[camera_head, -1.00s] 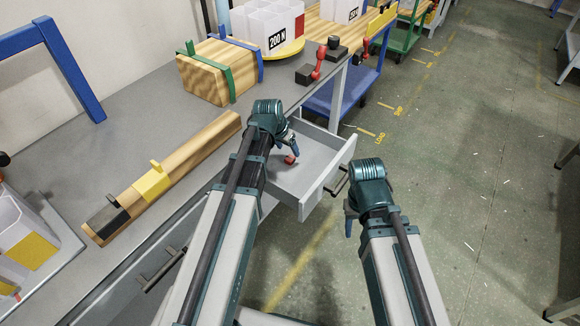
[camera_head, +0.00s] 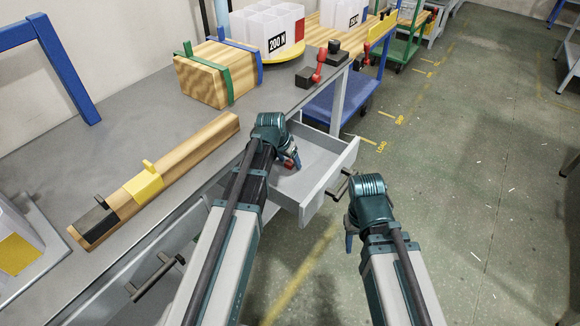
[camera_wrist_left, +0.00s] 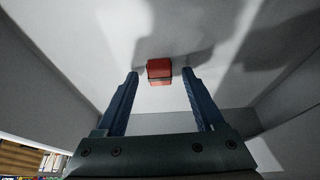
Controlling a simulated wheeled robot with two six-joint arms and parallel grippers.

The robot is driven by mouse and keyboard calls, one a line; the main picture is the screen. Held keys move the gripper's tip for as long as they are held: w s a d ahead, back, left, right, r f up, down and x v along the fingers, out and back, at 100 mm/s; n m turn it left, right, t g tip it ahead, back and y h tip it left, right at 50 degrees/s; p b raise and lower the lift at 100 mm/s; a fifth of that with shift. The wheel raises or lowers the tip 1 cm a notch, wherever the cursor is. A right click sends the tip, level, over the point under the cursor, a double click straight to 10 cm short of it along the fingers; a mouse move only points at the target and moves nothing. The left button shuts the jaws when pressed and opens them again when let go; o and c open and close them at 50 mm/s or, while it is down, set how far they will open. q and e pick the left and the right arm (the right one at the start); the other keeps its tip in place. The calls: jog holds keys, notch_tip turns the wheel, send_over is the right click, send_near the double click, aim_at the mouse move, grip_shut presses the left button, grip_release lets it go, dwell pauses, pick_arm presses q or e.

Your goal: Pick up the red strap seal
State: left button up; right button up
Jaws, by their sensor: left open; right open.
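The red strap seal (camera_wrist_left: 159,72) lies on the floor of the open drawer. It is a small red block in the left wrist view, just beyond and between the fingertips. In the head view the red strap seal (camera_head: 289,166) is partly hidden by my left gripper (camera_head: 291,160), which reaches down into the drawer (camera_head: 322,156). My left gripper is open in the wrist view too (camera_wrist_left: 160,74), with a blue finger on each side and no clear contact with the seal. My right gripper (camera_head: 349,240) is open and empty, right of the drawer above the floor.
The drawer walls (camera_head: 335,186) stand close around my left gripper. The grey bench (camera_head: 150,110) carries a wooden beam (camera_head: 200,145), a strapped wooden block (camera_head: 215,75) and a white divided box (camera_head: 268,28). The floor at right is open.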

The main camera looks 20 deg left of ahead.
aim_at(289, 163)
pick_arm(q)
grip_shut()
jog(key=shift+r, duration=0.15)
notch_tip(289, 163, up, 10)
jog(key=p, duration=1)
jog(key=shift+s+f, duration=0.1)
jog(key=shift+f, duration=0.1)
